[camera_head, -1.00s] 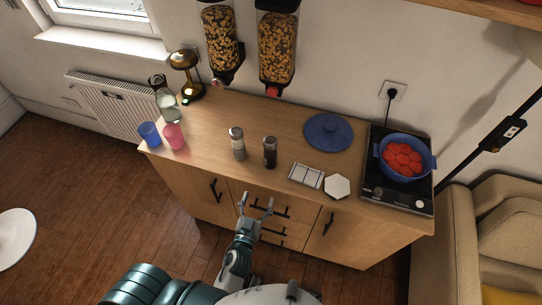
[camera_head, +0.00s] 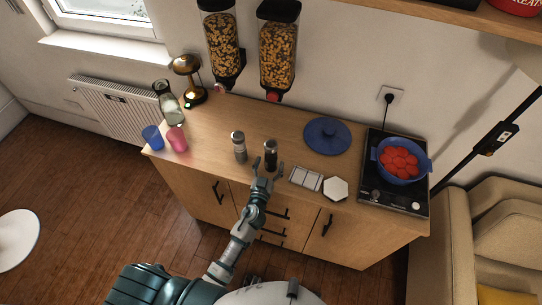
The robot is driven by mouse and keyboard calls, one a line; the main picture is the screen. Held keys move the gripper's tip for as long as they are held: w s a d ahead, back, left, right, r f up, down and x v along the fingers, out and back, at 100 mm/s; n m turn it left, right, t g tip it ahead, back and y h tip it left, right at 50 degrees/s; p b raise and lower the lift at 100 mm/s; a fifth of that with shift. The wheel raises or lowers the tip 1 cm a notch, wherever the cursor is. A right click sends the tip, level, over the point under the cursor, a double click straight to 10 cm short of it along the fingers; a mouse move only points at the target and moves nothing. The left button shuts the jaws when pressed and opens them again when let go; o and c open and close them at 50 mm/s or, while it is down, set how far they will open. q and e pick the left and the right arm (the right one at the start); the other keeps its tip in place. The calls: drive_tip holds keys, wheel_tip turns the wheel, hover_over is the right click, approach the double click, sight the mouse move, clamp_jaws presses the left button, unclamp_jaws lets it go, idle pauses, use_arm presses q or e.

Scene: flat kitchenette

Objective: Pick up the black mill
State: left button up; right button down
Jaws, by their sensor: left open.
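The black mill (camera_head: 271,152) stands upright on the wooden counter, near its front edge and about the middle. A white-grey mill (camera_head: 239,147) stands upright to its left. My left gripper (camera_head: 268,167) is open at the counter's front edge, just in front of the black mill. Its fingertips reach up on either side of the mill's lower part in the picture, and I cannot tell whether they touch it. The mill's base is partly hidden by the gripper. My right gripper is not in view.
A white rectangular tray (camera_head: 306,178) and a white hexagonal piece (camera_head: 335,188) lie right of the mill. A blue pot (camera_head: 402,173) stands on the cooktop. Blue (camera_head: 152,138) and pink (camera_head: 177,139) cups stand at left.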

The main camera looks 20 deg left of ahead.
use_arm(q)
drive_tip(key=shift+w, duration=1.25)
clamp_jaws()
drive_tip(key=shift+s, duration=0.1)
